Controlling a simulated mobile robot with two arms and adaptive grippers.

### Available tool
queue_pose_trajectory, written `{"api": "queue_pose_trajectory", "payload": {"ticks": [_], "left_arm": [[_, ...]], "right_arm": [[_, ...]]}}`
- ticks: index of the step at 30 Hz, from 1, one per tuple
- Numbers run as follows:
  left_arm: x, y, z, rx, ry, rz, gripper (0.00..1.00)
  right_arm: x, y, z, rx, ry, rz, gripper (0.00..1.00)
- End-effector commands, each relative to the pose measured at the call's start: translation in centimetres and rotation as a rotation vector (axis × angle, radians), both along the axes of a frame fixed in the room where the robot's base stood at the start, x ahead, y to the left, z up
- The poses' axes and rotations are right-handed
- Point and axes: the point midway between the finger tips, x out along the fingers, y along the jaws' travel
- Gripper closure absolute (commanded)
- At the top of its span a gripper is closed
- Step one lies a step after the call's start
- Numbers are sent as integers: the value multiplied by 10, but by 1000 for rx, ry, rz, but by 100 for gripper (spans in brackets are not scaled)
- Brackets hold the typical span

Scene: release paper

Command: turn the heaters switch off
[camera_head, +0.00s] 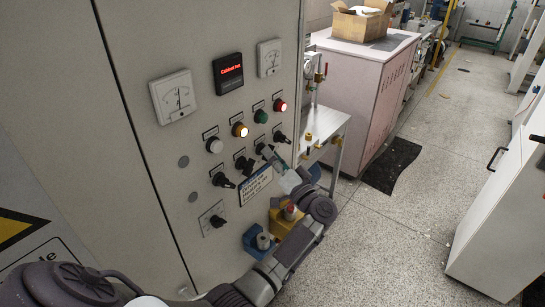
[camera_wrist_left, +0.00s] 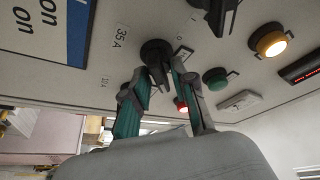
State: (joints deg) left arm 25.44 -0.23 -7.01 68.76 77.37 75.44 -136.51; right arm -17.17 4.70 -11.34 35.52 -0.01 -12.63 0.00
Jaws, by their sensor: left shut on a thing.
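The control panel (camera_head: 150,130) carries a row of black rotary switches under several lamps. My left gripper (camera_head: 270,156) reaches up to the third switch from the left in the lower row, below the green lamp (camera_head: 261,117). In the left wrist view my left gripper (camera_wrist_left: 160,72) has its two green-padded fingers on either side of the black handle of this switch (camera_wrist_left: 155,52), shut on it. A label reading "35 A" (camera_wrist_left: 121,35) is beside it. I cannot read a heaters label. My right gripper is not in view.
A neighbouring black switch (camera_head: 281,137) sits close on the right, and others (camera_head: 222,180) to the left. A small metal table (camera_head: 325,135) and a pink cabinet (camera_head: 355,85) stand behind. The floor (camera_head: 390,240) at right is mostly free, before a white cabinet (camera_head: 500,215).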

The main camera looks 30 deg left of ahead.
Motion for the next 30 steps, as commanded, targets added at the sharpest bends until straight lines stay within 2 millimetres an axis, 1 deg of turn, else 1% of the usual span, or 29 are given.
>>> {"api": "queue_pose_trajectory", "payload": {"ticks": [5, 11, 20, 30], "left_arm": [[0, 0, -4, -7, -62, 2, 100], [1, 0, -7, -20, -202, 2, 100], [2, 0, -10, -43, -484, 2, 100], [4, 0, -11, -67, -807, 2, 100]], "right_arm": [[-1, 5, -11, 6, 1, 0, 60], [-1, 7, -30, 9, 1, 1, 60], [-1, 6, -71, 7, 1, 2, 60], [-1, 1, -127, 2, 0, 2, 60]]}}
